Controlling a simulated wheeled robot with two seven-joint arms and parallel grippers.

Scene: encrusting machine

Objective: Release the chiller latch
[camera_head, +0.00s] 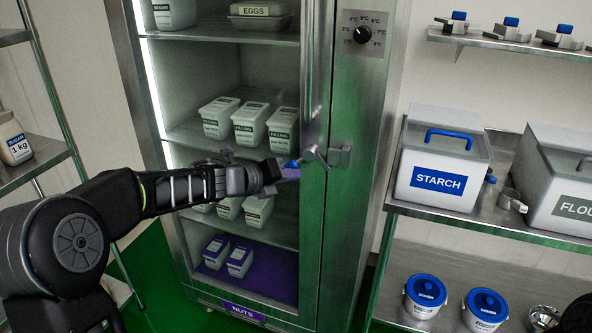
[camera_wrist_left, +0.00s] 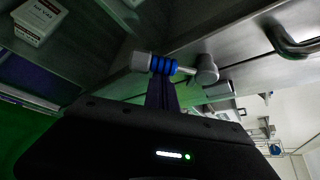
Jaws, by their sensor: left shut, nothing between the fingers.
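The chiller (camera_head: 318,240) is a tall steel cabinet with a glass door, which looks closed. Its latch (camera_head: 313,154) sits on the door's right edge, beside a steel catch block (camera_head: 340,155). The latch lever points left and has a blue grip. In the left wrist view the blue-ringed grip (camera_wrist_left: 163,66) and its metal shaft lie just beyond the fingertips. My left gripper (camera_head: 286,171) is shut and empty, at the lever's grip end. In the left wrist view its narrow fingers (camera_wrist_left: 160,92) overlap the grip's lower edge; I cannot tell if they touch.
White tubs (camera_head: 249,125) stand on the shelves inside the chiller. A temperature dial (camera_head: 362,34) is above the latch. At the right, a shelf holds a starch bin (camera_head: 440,170) and a flour bin (camera_head: 570,185). A rack (camera_head: 35,165) stands at the left.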

